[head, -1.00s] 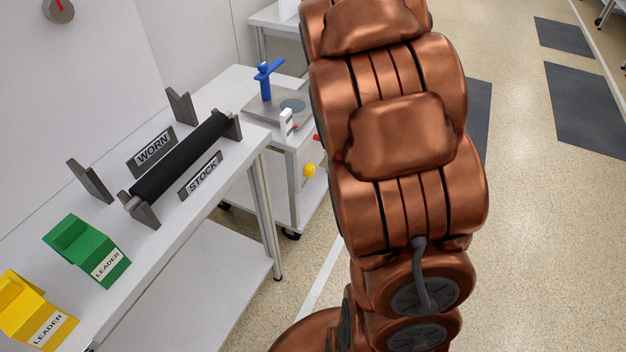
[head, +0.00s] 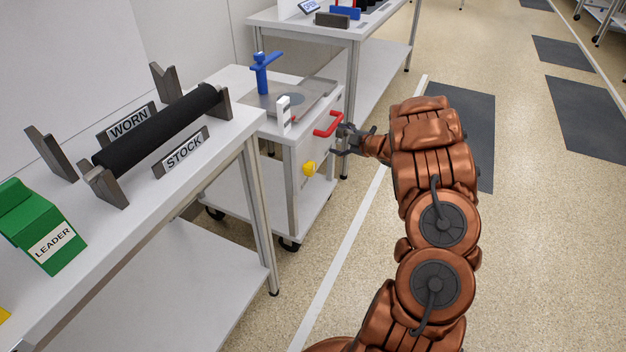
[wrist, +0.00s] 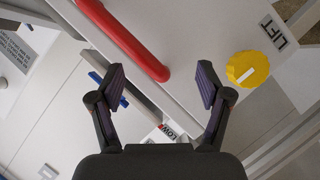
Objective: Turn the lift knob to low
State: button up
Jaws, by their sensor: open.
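The yellow lift knob (head: 308,168) is on the front of a wheeled cart (head: 305,205), below and left of the red handle. In the wrist view the round knob (wrist: 248,69) has a white pointer mark and sits near a LIFT label (wrist: 278,33). My gripper (head: 347,139) is beside the cart front, close to the red handle, up and right of the knob. In the wrist view its open fingers (wrist: 158,88) are empty, and the knob lies right of the right finger, apart from it.
A red handle (wrist: 125,40) crosses near my fingers. The cart top holds a blue T-shaped post (head: 263,75) and a white upright piece (head: 284,114). The left bench (head: 215,155) carries a black roller (head: 160,130). The floor right of the cart is free.

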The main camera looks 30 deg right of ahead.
aim_at(314, 170)
jog(key=s+a+f+n+t+y+b, duration=0.1)
jog(key=s+a+f+n+y+b, duration=0.2)
jog(key=s+a+f+y+b, duration=0.45)
jog(key=shift+h, duration=0.25)
jog(key=shift+w+a+f+p, duration=0.25)
jog(key=shift+w+a, duration=0.15)
jog(key=shift+w, duration=0.95)
jog(key=shift+w+a+f+p, duration=0.25)
jog(key=shift+w+a, duration=0.2)
jog(key=shift+w, duration=0.95)
jog(key=shift+w+a+f+p, duration=0.25)
jog(key=shift+w+a, duration=0.15)
jog(key=shift+w, duration=0.95)
jog(key=c, duration=1.1)
jog(key=shift+b, duration=0.3)
jog(key=shift+c, duration=0.3)
